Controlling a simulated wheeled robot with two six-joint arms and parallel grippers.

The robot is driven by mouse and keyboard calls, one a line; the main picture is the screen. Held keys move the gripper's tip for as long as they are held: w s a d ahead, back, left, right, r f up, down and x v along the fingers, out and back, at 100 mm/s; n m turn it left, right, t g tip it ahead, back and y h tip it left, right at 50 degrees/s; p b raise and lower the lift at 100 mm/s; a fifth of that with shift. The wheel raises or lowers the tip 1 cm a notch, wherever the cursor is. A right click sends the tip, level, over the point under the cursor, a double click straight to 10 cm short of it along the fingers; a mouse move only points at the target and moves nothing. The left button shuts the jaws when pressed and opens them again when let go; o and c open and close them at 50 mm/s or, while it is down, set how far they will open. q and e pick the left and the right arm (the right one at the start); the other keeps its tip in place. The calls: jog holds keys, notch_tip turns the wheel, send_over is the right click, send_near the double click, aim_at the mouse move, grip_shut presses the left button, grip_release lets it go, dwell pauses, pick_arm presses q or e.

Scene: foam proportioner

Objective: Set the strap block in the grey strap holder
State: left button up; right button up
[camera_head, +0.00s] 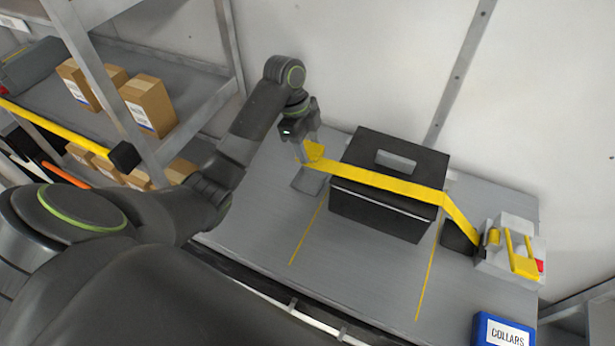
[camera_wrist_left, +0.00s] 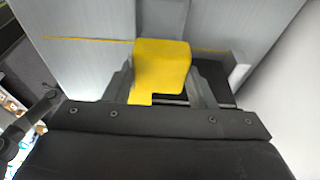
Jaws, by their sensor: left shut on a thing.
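The yellow strap block (camera_head: 314,151) is at the left end of a yellow strap (camera_head: 385,181). My left gripper (camera_head: 306,148) is shut on the block. In the left wrist view the block (camera_wrist_left: 162,68) sits between the two fingers of my gripper (camera_wrist_left: 163,90). The grey strap holder (camera_head: 308,181) stands on the bench just below the block in the head view. The block hides part of the holder, and I cannot tell whether they touch. My right gripper is not in view.
The strap runs over a black case (camera_head: 380,215) to a grey and yellow ratchet unit (camera_head: 510,250) at the bench's right end. A blue COLLARS bin (camera_head: 503,331) is at the front right. Shelves with cartons (camera_head: 148,105) stand left. The bench front left is clear.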

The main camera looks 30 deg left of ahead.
pick_arm(q)
notch_tip(320, 180, down, 10)
jog(key=shift+s+r+p, duration=0.1)
jog(key=shift+p, duration=0.6)
